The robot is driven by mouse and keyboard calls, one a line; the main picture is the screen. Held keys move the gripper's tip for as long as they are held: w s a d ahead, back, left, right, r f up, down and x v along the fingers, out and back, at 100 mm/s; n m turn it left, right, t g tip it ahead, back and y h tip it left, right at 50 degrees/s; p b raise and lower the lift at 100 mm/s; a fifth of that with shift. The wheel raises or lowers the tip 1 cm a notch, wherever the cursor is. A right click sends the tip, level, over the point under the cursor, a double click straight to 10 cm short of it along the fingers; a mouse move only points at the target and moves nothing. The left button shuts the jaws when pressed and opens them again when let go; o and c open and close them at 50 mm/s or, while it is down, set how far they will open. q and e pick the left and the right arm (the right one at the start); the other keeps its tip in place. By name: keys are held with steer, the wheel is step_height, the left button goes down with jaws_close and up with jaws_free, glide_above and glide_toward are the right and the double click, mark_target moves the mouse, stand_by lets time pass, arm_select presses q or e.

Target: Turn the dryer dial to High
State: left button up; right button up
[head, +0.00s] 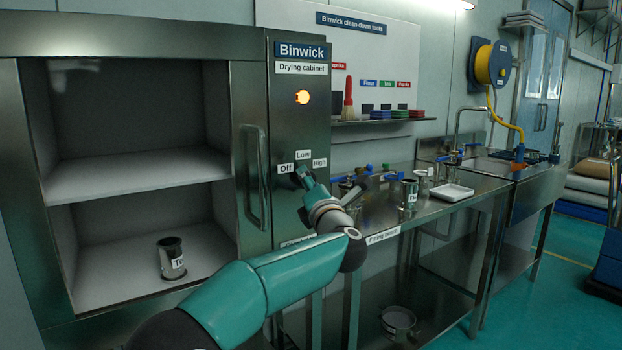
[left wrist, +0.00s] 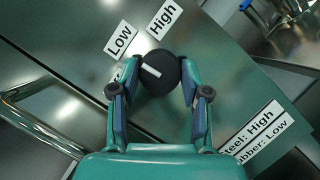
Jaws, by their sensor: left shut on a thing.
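The dryer dial (left wrist: 160,73) is a round black knob with a white pointer line, on the drying cabinet's front panel (head: 287,222). My left gripper (head: 300,177) is at the dial. In the left wrist view its two fingers (left wrist: 158,90) are shut on the dial from either side. There the pointer line aims left and slightly up, a little to the left of the Low label (left wrist: 121,38) and away from the High label (left wrist: 164,17). The Off label (head: 286,169) shows in the head view. My right gripper is not in view.
A labelled metal cup (head: 172,258) stands on the open cabinet's lower shelf. A steel bench (head: 440,207) with fittings and a white tray (head: 452,192) is to the right.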

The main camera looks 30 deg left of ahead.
arm_select(q)
steer(key=shift+r+m+g+h+p, duration=0.1)
steer(key=shift+m+g+h+p, duration=0.5)
steer(key=shift+m+p, duration=2.3)
steer(key=shift+r+m+g+h+p, duration=0.1)
steer(key=shift+m+g+h+p, duration=0.85)
steer(key=shift+p, duration=3.6)
steer(key=shift+m+t+h+p, duration=0.1)
steer(key=shift+m+h+p, duration=0.25)
steer(key=shift+m+p, duration=2.75)
steer(key=shift+f+n+p, duration=0.1)
steer(key=shift+n+p, duration=0.45)
steer(key=shift+n, duration=0.1)
steer(key=o, duration=1.1)
steer(key=shift+w, duration=0.15)
steer(key=shift+o, duration=0.2)
steer(key=v, duration=1.2)
